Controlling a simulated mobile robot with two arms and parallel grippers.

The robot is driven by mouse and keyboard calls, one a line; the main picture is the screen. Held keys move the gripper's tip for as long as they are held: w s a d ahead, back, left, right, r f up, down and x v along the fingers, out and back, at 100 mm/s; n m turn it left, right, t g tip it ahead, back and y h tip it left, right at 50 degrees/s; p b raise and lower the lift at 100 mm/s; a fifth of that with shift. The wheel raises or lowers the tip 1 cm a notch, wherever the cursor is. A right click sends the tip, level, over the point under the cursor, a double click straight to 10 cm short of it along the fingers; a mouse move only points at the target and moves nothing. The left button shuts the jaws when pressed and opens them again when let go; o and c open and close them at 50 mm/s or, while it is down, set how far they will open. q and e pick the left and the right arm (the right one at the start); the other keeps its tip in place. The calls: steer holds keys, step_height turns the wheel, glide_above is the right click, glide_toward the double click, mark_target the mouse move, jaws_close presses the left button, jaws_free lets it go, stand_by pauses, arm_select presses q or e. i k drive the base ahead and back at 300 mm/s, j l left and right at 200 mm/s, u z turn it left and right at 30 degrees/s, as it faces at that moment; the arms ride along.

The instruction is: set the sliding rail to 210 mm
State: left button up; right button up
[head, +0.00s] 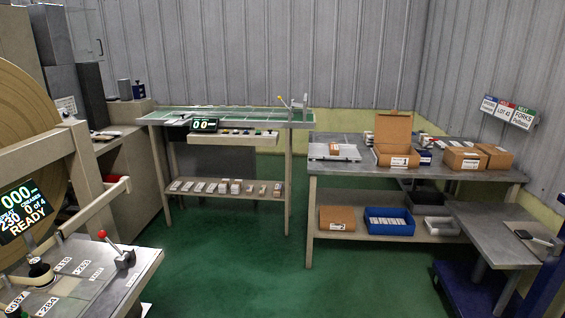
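No gripper of mine shows in the head view. A long table with a green top (228,117) stands at the back centre. Thin pale bars lie along and across its top; I cannot tell which of them is the sliding rail. A small display (204,125) on its front edge reads what looks like "00". An upright metal fitting with a yellow-tipped lever (281,99) stands at the table's right end. No millimetre scale is readable from here.
A machine with a display (22,209) reading "READY" and a red-knobbed lever (123,257) stands at near left. A grey workbench (459,185) with cartons (392,133) and a blue bin (389,228) below stands right. Green floor (240,265) between them is clear.

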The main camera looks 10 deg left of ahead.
mark_target(187, 114)
steer(key=i+u, duration=0.15)
steer(key=i, duration=0.4)
steer(key=i+u, duration=0.15)
steer(key=i, duration=0.35)
steer(key=i+l+u, duration=0.15)
steer(key=i, duration=0.4)
steer(key=i+l+u, duration=0.15)
steer(key=i, duration=0.4)
steer(key=i+j+u, duration=0.15)
steer(key=i, duration=0.4)
steer(key=i+u, duration=0.1)
steer(key=i, duration=0.5)
steer(key=j, duration=0.1)
